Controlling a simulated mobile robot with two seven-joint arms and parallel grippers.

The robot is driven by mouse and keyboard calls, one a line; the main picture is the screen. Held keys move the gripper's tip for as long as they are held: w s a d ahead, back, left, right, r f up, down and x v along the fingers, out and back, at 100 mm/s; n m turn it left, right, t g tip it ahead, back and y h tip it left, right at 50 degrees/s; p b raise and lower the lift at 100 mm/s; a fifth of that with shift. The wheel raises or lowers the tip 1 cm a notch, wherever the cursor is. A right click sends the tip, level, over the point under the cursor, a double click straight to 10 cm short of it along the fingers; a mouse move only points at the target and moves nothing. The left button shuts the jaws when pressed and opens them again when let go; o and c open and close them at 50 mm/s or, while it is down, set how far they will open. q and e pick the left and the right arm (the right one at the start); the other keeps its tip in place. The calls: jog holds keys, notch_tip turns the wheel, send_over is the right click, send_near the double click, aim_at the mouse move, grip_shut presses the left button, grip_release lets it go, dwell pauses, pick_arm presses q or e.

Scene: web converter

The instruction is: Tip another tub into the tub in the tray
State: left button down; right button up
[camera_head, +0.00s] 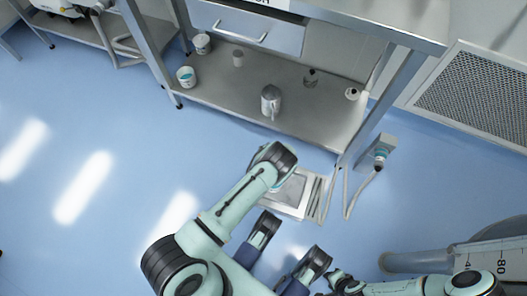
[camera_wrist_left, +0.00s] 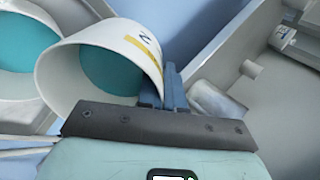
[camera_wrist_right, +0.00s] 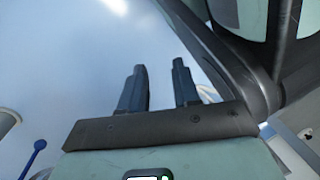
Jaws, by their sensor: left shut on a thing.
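In the left wrist view, my left gripper (camera_wrist_left: 168,88) is shut on the wall of a white tub (camera_wrist_left: 138,42) with a yellow band and a dark mark. The tub leans, and teal content (camera_wrist_left: 110,72) shows inside. A second white tub (camera_wrist_left: 48,38) with teal content is just left of it, partly cut off by the frame. In the head view, my left wrist is above the tray (camera_head: 290,193) on the floor and hides the held tub and most of what is in the tray. My right gripper (camera_wrist_right: 158,66) is open and empty in the right wrist view.
A metal bench shelf (camera_head: 235,85) behind the tray holds a white tub with teal content (camera_head: 187,76), another tub (camera_head: 202,43), a metal jug (camera_head: 271,101) and small items. A bench leg and cables stand right of the tray. Blue floor is clear at left.

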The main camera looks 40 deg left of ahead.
pick_arm(q)
jog(key=shift+s+d+f+t+y, duration=0.1)
jog(key=shift+d+t+y, duration=0.1)
jog(key=shift+t+y, duration=0.15)
jog(key=shift+y, duration=0.25)
jog(key=shift+s+d+t+y+b, duration=0.15)
jog(key=shift+t+y+b, duration=0.15)
jog(key=shift+y, duration=0.2)
pick_arm(e)
jog(key=shift+s+d+f, duration=0.1)
jog(key=shift+s+f, duration=0.35)
jog(key=shift+s, duration=0.2)
